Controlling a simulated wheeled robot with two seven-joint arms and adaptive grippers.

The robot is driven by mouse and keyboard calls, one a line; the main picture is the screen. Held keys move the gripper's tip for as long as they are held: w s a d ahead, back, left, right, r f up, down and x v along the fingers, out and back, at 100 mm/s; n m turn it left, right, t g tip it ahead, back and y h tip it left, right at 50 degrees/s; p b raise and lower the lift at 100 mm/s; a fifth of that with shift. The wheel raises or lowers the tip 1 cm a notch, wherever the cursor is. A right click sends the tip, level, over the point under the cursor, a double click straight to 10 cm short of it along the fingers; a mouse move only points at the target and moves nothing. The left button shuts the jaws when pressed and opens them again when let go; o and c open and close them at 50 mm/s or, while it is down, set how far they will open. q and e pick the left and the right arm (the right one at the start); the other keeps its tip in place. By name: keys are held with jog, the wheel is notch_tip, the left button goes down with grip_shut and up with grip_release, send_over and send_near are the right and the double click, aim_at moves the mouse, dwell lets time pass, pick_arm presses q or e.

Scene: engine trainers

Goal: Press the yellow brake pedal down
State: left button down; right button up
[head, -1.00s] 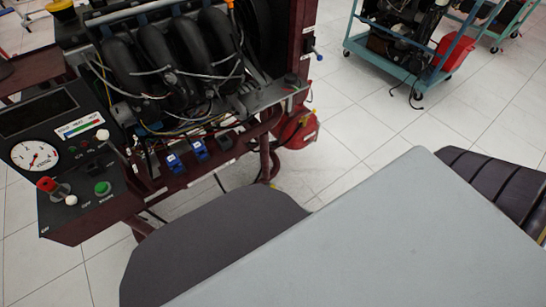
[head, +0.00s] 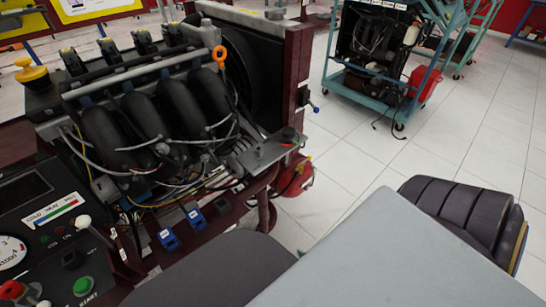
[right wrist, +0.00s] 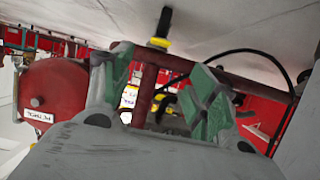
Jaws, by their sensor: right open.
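I cannot make out a yellow brake pedal for certain in either view. In the head view two small blue blocks (head: 168,239) sit on the dark red frame below the engine. My right gripper (right wrist: 162,92) shows in the right wrist view with its two green-padded fingers apart and nothing held. Between and beyond the fingers are a dark red frame bar and small yellow and white parts (right wrist: 128,98), too small to name. No gripper fingertips show in the head view, and my left gripper is not seen.
The engine (head: 150,125) fills the upper left, with a control panel (head: 45,225) at lower left. A red tank (right wrist: 55,95) is left of my right gripper. A blue cart (head: 375,85) stands at the back.

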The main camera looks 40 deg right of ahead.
dwell(0.4)
jog(key=b, duration=0.3)
send_near(272, 243)
jog(key=shift+b+x, duration=1.25)
jog(key=shift+x, duration=1.85)
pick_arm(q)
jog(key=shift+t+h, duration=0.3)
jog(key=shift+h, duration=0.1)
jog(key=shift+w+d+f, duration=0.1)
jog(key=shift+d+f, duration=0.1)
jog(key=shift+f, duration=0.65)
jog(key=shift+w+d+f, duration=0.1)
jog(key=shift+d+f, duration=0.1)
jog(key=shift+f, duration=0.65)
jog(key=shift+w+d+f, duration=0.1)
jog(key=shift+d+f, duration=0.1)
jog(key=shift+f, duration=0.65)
pick_arm(e)
jog(key=shift+w+f, duration=0.3)
jog(key=shift+w, duration=0.25)
grip_shut()
